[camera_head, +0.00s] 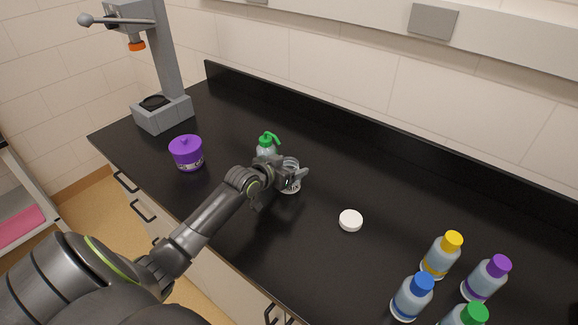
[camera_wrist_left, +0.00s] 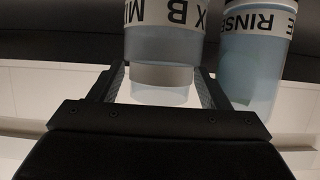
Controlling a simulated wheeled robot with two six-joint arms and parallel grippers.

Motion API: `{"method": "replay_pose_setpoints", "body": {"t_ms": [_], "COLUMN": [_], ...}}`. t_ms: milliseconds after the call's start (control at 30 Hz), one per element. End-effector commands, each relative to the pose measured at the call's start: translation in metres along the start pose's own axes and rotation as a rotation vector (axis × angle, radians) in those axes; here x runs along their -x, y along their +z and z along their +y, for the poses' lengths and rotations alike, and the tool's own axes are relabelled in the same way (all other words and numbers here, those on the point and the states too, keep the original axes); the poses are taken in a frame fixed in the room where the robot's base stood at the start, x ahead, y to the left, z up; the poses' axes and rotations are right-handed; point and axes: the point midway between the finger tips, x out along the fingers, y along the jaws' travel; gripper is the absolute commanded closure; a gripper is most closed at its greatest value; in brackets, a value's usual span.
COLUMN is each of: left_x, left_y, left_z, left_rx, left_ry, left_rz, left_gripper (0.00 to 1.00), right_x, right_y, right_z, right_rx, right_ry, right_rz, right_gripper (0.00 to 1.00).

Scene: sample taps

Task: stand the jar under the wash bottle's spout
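The clear jar (camera_head: 292,187) is on the black counter, in the middle of the head view, partly hidden by my left gripper (camera_head: 290,182). In the left wrist view the jar (camera_wrist_left: 162,50) has a white label with dark letters and sits between the fingertips of the left gripper (camera_wrist_left: 162,80), which close against its sides. The wash bottle (camera_head: 264,150), with a green top and spout, stands just behind and left of the gripper, partly hidden by it. In the wrist view the wash bottle (camera_wrist_left: 252,70), labelled RINSE, is close beside the jar on the right. My right gripper is not in view.
A white round lid (camera_head: 350,220) lies on the counter. Bottles with yellow (camera_head: 441,257), blue (camera_head: 411,298), purple (camera_head: 485,280) and green caps are at front right. The middle back is clear.

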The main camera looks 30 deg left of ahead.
Motion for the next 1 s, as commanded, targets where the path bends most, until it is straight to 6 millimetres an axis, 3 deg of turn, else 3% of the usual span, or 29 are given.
{"method": "replay_pose_setpoints", "body": {"t_ms": [367,1000], "left_x": [0.007,0.107], "left_y": [-0.003,-0.002], "left_z": [-0.001,-0.001], "left_rx": [-0.001,-0.005], "left_ry": [-0.001,-0.001], "left_rz": [0.0,-0.001], "left_gripper": [0.3,0.3], "right_x": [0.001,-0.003], "right_y": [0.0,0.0], "right_z": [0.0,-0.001], "right_rx": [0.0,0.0], "right_ry": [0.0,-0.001], "right_rz": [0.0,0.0], "right_gripper": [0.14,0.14]}}
